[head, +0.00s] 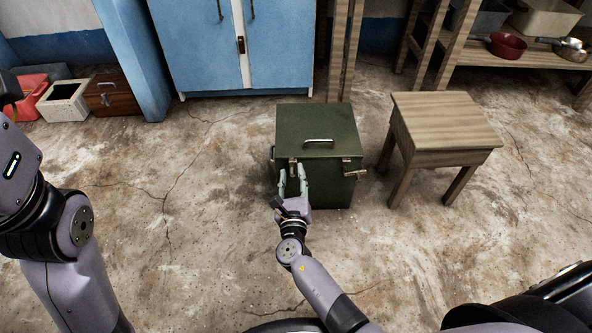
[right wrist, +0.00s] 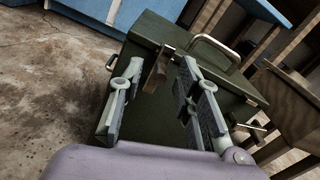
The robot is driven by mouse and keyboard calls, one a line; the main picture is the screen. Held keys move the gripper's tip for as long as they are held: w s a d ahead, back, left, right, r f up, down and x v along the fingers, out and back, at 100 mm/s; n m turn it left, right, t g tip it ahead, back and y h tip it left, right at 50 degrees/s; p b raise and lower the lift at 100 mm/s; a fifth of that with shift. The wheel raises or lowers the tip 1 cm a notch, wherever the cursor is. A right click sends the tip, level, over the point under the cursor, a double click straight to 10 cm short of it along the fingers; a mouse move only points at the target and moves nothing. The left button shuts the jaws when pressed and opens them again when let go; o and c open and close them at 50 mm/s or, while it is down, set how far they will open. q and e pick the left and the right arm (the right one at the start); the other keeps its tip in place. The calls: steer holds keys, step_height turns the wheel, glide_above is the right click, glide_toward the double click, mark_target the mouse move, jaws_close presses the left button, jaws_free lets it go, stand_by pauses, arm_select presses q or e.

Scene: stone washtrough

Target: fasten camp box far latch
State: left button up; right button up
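The camp box (head: 318,130) is a dark green box with its lid down and a metal handle on top; it also shows in the right wrist view (right wrist: 165,35). One latch (right wrist: 158,70), brownish metal, is on the front face below the lid edge. A second latch (head: 353,168) sticks out at the front right corner. I cannot tell which is the far latch. My right gripper (head: 292,172) is at the box's front left, open, its fingers (right wrist: 162,98) on either side of the first latch without visibly closing on it. My left gripper is not seen.
A wooden stool (head: 445,115) stands close to the box's right. Blue cabinets (head: 235,45) are behind it, and a wooden shelf with pans (head: 508,45) is at the back right. Concrete floor (head: 180,215) is clear to the left.

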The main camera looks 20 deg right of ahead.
steer(key=shift+c, duration=0.2)
jaws_close()
stand_by(0.4)
